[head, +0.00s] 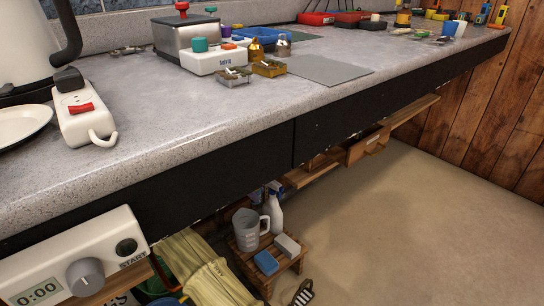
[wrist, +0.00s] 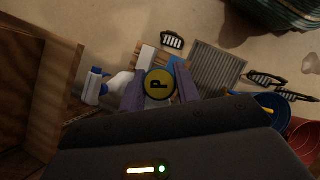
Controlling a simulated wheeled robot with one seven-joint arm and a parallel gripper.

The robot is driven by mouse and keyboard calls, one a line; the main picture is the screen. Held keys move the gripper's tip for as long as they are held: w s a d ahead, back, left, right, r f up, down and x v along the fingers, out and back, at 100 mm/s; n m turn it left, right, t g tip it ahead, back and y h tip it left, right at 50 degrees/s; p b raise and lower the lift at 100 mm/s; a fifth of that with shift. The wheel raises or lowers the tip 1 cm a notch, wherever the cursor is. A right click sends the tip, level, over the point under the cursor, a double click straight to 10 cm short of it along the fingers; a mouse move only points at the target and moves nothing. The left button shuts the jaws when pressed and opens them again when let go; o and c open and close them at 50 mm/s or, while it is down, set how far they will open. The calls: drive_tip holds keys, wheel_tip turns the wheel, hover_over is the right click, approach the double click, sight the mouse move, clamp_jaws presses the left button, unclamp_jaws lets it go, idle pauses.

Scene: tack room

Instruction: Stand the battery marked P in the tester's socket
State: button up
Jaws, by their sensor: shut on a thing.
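In the wrist view, my gripper (wrist: 160,92) is shut on the battery marked P (wrist: 160,84). The battery's round yellow end, with a dark P turned sideways, faces the camera; the rest of its body is mostly hidden. The two purple-grey fingers lie on either side of it. The gripper and this battery do not show in the head view. A white box with small lettering (head: 215,63), with teal and purple round tops on it, stands on the worktop in the head view. It may be the tester; I cannot make out a socket.
The grey speckled worktop (head: 170,120) has a clear front stretch. Small trays (head: 268,69), a grey mat (head: 318,70) and a blue tray (head: 262,34) lie around the white box. Below are a wooden stool (head: 245,262), a jug (head: 249,229) and a spray bottle (wrist: 96,86).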

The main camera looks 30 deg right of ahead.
drive_tip(key=s+a+f+m+g+y+p, duration=0.1)
drive_tip(key=s+a+f+m+y+p, duration=0.1)
drive_tip(key=s+a+m+y+p, duration=0.2)
drive_tip(key=s+a+m+p, duration=0.3)
drive_tip(key=a+m+p, duration=0.1)
drive_tip(key=a+p, duration=0.1)
drive_tip(key=shift+a+f+m+g+y+p, duration=0.15)
drive_tip(key=shift+a+m+g+y+p, duration=0.15)
drive_tip(key=shift+m+g+p, duration=0.15)
